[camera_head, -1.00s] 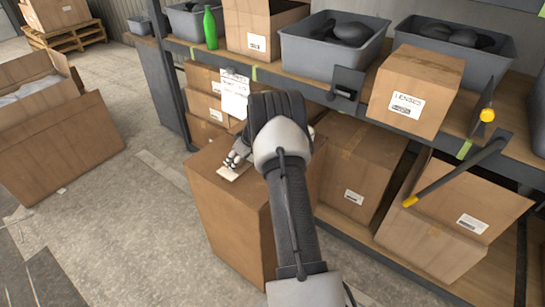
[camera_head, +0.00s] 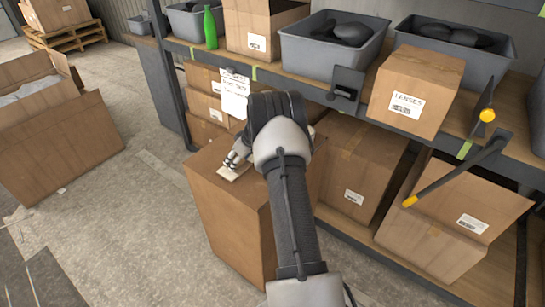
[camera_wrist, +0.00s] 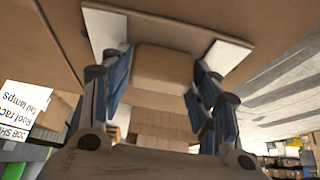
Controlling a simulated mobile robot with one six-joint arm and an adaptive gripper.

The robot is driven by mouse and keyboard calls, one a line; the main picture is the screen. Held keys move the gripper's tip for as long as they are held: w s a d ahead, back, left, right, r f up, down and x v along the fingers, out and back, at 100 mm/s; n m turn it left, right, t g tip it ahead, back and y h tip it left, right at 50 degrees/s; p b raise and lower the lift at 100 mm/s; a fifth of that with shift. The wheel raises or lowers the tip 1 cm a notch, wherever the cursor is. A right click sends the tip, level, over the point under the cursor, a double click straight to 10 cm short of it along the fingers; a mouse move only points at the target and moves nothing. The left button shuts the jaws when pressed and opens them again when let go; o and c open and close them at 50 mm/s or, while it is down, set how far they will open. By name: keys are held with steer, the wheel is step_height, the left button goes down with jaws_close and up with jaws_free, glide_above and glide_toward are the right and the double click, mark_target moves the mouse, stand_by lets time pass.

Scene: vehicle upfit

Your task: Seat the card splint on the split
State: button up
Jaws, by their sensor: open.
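A pale flat strip, likely the card splint (camera_wrist: 104,28), lies on top of a tall carton in the wrist view. A tan rounded block (camera_wrist: 165,62) sits at its middle. The strip's end also shows in the head view (camera_head: 229,174). My gripper (camera_wrist: 162,70) is open, with one finger on each side of the tan block. A gap shows between the fingers and the block. In the head view my gripper (camera_head: 238,158) is low over the carton top, partly hidden by my arm. I cannot make out the split; the strip or my arm may hide it.
The tall carton (camera_head: 225,218) stands before a shelf (camera_head: 300,82) with grey bins, a green bottle (camera_head: 210,28) and a LENSES carton (camera_head: 412,92). A paper sheet (camera_head: 234,95) hangs from the shelf edge. An open carton (camera_head: 62,150) stands left; floor between is clear.

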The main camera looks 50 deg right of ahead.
steer(key=shift+s+r, duration=0.1)
steer(key=shift+r, duration=0.1)
steer(key=shift+v, duration=1.5)
steer(key=o, duration=0.6)
steer(key=shift+c, duration=0.2)
steer(key=c, duration=0.6)
steer(key=shift+o, duration=0.2)
steer(key=shift+r, duration=0.1)
